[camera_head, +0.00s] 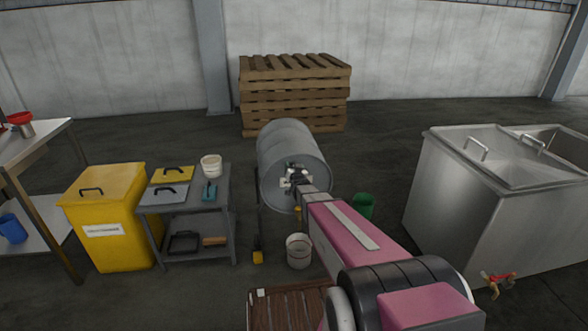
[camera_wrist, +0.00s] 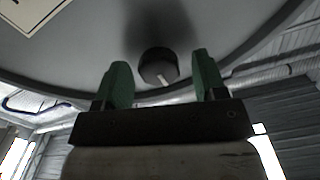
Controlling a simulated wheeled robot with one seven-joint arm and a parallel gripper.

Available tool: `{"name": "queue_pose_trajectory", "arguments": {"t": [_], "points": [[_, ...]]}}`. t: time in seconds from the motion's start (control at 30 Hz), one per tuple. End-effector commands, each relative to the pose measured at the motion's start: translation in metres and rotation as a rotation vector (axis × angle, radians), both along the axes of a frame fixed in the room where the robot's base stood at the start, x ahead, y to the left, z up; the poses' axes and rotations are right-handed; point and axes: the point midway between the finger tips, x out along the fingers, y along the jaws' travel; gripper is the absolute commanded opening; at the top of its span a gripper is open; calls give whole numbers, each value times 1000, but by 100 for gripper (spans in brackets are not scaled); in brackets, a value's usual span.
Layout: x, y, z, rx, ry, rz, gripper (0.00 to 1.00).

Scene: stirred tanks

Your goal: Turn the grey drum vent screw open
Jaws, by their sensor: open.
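The grey drum (camera_head: 283,148) lies on its side on a stand in the middle of the head view, its round end facing me. In the wrist view the drum end (camera_wrist: 90,42) fills the upper part. The vent screw (camera_wrist: 158,66) is a dark round knob with a pale mark, near the drum's rim. My gripper (camera_wrist: 160,85) is open, with one green finger on each side of the knob in the picture. I cannot tell whether the fingers reach around it; no contact shows. In the head view my gripper (camera_head: 293,178) is in front of the drum end and hides the screw.
A white bucket (camera_head: 299,251) stands on the floor below the drum, and a green container (camera_head: 363,206) is to its right. A grey cart (camera_head: 188,208) and yellow bin (camera_head: 104,215) stand left. A steel tank (camera_head: 470,200) stands right. Pallets (camera_head: 293,95) are stacked behind.

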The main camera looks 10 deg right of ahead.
Motion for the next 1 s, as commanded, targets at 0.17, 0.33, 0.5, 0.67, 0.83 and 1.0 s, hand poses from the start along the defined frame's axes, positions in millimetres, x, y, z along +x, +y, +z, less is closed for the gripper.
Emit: {"name": "queue_pose_trajectory", "arguments": {"t": [0.17, 0.33, 0.5, 0.67, 0.83, 1.0], "points": [[-1, 0, 0, 0, 0, 0, 61], [-1, 0, 0, 0, 0, 0, 15], [-1, 0, 0, -3, 0, 0, 15], [-1, 0, 0, -33, 0, 0, 15], [-1, 0, 0, -112, 0, 0, 15], [-1, 1, 0, -243, 0, 0, 15]]}}
